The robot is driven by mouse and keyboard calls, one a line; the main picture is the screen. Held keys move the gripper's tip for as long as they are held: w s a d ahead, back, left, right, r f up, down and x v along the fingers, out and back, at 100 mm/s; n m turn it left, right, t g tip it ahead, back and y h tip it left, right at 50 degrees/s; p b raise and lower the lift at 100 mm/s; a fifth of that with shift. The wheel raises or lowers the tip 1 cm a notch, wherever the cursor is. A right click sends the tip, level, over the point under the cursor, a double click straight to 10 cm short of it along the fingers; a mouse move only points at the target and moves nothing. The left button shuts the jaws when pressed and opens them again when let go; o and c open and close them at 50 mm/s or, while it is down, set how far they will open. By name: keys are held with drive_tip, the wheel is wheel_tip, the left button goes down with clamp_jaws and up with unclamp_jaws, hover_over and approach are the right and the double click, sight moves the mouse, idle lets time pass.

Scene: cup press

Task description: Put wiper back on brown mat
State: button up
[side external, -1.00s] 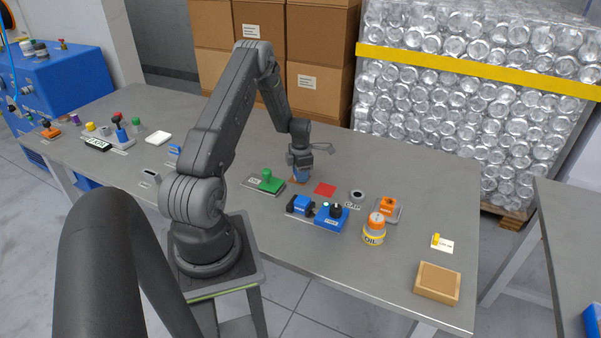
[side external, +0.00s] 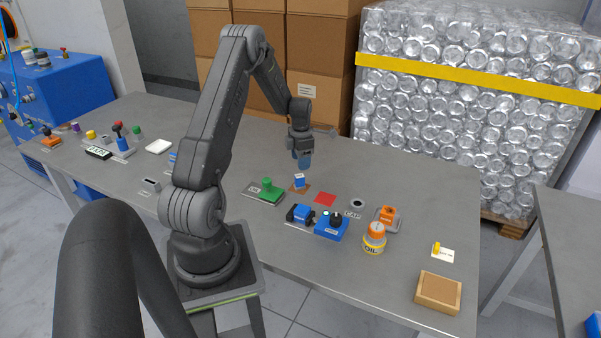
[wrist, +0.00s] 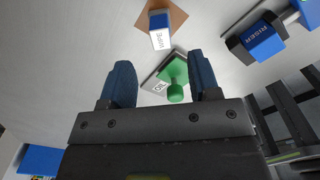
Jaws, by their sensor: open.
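The wiper (side external: 299,180) is a small block with a blue body and a white face. It stands on the brown mat (side external: 306,189) in the middle of the table. In the wrist view the wiper (wrist: 160,38) shows its white "WIPE" label, with the brown mat (wrist: 178,16) around its base. My gripper (side external: 303,163) is above the wiper and apart from it. In the wrist view its two blue fingers (wrist: 163,85) are spread wide with nothing between them touching either finger.
A green-handled piece (side external: 267,185) on a grey plate stands left of the mat. The blue riser block (side external: 301,214), the blue box with a black knob (side external: 333,226) and the oil can (side external: 375,238) stand nearer the front.

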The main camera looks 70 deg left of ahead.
sight(301, 175)
wheel_tip(301, 175, up, 3)
drive_tip(key=shift+w+d+r, duration=0.1)
drive_tip(key=w+d+r+m+t+y, duration=0.1)
drive_tip(key=w+d+r+m+t, duration=0.15)
drive_tip(key=d+r+m, duration=1.65)
drive_tip(key=s+d+r+m+t, duration=0.1)
drive_tip(key=s+d+r+m, duration=0.1)
drive_tip(key=s+d+m, duration=0.5)
drive_tip(key=s+d+r+m+t+h, duration=0.1)
drive_tip(key=s+d+r+m+t, duration=0.1)
drive_tip(key=s+d+m, duration=0.5)
drive_tip(key=d+m, duration=0.3)
drive_tip(key=d, duration=0.4)
drive_tip(key=shift+w, duration=0.1)
